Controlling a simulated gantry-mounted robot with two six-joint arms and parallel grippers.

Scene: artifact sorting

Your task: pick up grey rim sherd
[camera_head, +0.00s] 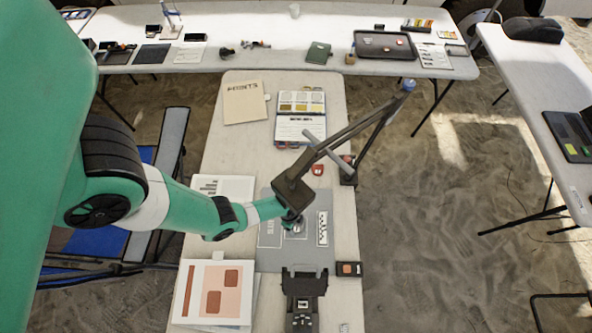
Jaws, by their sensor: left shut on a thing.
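My left gripper (293,222) reaches in from the left on a green arm, over the grey mat (268,257) on the middle table. It is shut on a small grey piece, the grey rim sherd (299,229), which shows just at the fingertips. Most of the sherd is hidden by the gripper and the lamp head above. I cannot tell whether it touches the mat. My right gripper is not in view.
A desk lamp (338,137) arches over the mat, its head close to my left gripper. A black-and-white scale card (322,228) lies on the mat's right. A dark device (304,298) stands in front, a small dark box (348,269) to the right, and a printed sheet (214,290) front left.

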